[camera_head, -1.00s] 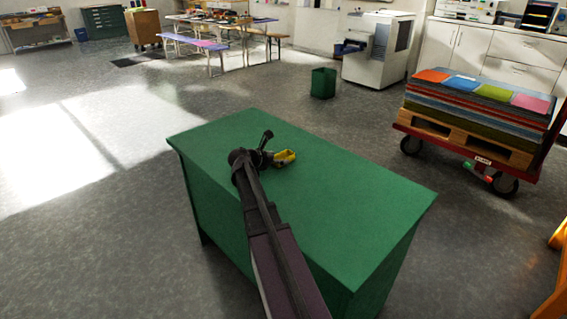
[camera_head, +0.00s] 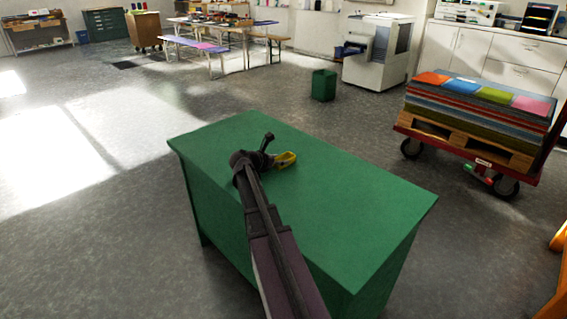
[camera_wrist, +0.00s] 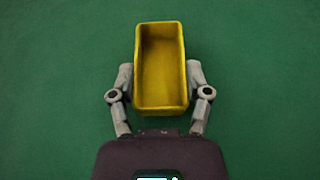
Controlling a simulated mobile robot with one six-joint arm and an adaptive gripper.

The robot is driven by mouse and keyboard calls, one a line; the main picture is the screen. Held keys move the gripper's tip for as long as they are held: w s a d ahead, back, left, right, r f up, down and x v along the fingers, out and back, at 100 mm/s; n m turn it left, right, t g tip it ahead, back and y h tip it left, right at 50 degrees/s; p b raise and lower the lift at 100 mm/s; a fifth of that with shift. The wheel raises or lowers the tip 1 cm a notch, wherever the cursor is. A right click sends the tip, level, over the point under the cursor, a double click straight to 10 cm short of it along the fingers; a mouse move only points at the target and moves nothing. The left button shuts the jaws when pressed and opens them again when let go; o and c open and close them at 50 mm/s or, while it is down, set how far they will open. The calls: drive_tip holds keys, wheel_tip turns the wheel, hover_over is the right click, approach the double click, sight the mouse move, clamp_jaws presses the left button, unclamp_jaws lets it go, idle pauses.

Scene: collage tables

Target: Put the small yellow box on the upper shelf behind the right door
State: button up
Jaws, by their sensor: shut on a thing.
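The small yellow box (camera_head: 286,159) is an open-topped tray over the green cabinet top (camera_head: 340,196). In the wrist view the box (camera_wrist: 160,62) sits between the two grey fingers, with its inside empty and facing the camera. My gripper (camera_wrist: 160,76) is shut on its two long sides. In the head view my gripper (camera_head: 275,160) is partly hidden by my own arm. I cannot tell whether the box touches the green surface. No open door or upper shelf can be made out.
The green top is otherwise clear. White cupboards (camera_head: 480,55) with closed fronts stand at the back right. A loaded red cart (camera_head: 465,150) stands to the right, and a green bin (camera_head: 324,86) behind. Open floor lies to the left.

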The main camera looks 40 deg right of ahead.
drive_tip(key=shift+r, duration=0.15)
wheel_tip(320, 180, up, 4)
drive_tip(key=p, duration=0.4)
drive_tip(key=shift+f, duration=0.2)
drive_tip(key=s+a, duration=0.2)
drive_tip(key=s, duration=0.2)
drive_tip(key=s+a, duration=0.3)
drive_tip(key=s, duration=0.2)
drive_tip(key=s+a+r+p, duration=0.1)
drive_tip(key=s+a, duration=0.1)
drive_tip(key=s, duration=0.3)
drive_tip(key=shift+a, duration=0.4)
drive_tip(key=shift+s, duration=0.1)
